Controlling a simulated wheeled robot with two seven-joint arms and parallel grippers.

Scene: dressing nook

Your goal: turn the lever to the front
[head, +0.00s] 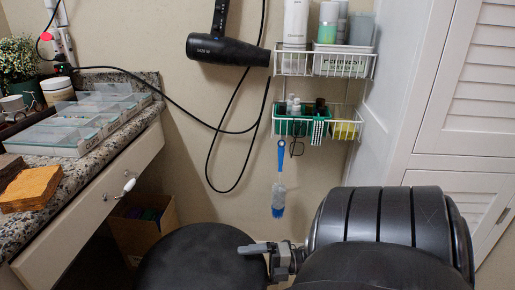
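A small lever with a white grip (129,185) sticks out from the front of the pale drawer under the stone counter at the left. Its grip slants up and to the right from a small dark pivot. My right gripper (262,251), grey, is low in the middle of the head view and points left. It is well to the right of the lever and below it, not touching it. Its fingers overlap in this view, so their gap cannot be judged. I see nothing held in it. My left gripper is not in view.
The counter (85,160) holds clear trays, a plant and brown cloths. A cardboard box (140,228) stands below the lever. A hair dryer (228,50) with a looping cord and wire baskets (345,64) hang on the wall. Large dark rounded shapes fill the lower foreground.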

